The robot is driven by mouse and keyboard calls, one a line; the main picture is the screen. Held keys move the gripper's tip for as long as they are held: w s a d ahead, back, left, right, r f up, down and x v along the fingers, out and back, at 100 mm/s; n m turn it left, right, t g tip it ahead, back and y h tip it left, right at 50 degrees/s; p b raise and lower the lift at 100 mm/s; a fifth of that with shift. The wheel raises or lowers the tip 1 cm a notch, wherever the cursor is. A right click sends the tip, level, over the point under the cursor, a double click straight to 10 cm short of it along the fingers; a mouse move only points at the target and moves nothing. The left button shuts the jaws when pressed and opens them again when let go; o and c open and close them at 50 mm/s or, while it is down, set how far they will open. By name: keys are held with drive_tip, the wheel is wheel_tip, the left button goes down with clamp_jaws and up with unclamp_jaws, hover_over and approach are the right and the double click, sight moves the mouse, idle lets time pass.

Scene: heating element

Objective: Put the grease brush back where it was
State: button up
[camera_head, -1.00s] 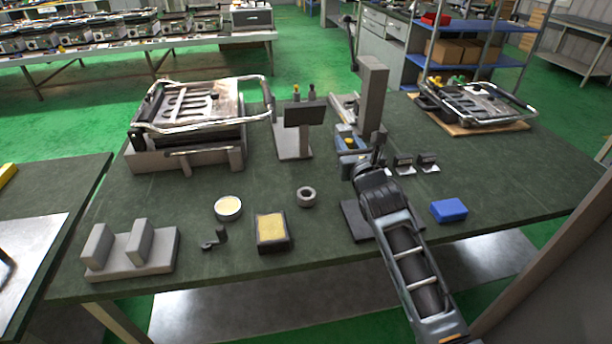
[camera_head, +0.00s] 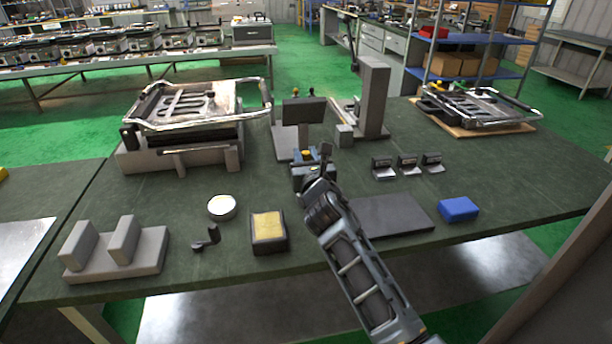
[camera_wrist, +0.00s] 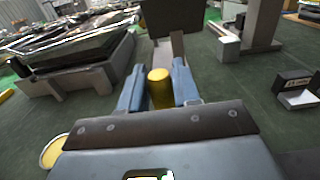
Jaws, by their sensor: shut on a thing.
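My gripper (camera_head: 306,160) is shut on a yellow cylindrical handle (camera_wrist: 160,88), which looks like the grease brush; its yellow end (camera_head: 306,153) also shows in the head view. The two blue fingers stand on either side of it in the wrist view. The brush's lower end is hidden. My gripper is over the table, in front of the dark upright panel (camera_head: 303,112) on its grey base (camera_head: 282,148). A yellow-topped and a dark-topped item (camera_head: 310,91) show behind that panel. I cannot tell which spot is the brush's original place.
A metal-framed fixture (camera_head: 190,105) stands at left and a grey column (camera_head: 372,98) at right behind. Small dark brackets (camera_head: 408,165), a dark mat (camera_head: 390,214), a blue box (camera_head: 458,208), a yellow-topped tray (camera_head: 268,230), a round tin (camera_head: 221,206) and a grey two-post block (camera_head: 115,255) sit around.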

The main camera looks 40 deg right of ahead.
drive_tip(key=shift+f+b, duration=0.85)
drive_tip(key=shift+f, duration=1.05)
drive_tip(key=shift+f, duration=0.15)
drive_tip(key=o, duration=1.1)
drive_tip(key=shift+c, duration=0.2)
drive_tip(key=shift+r, duration=0.25)
drive_tip(key=shift+s+a+f, duration=0.15)
drive_tip(key=shift+s+a, duration=0.1)
drive_tip(key=shift+s, duration=0.1)
drive_tip(key=v, duration=1.1)
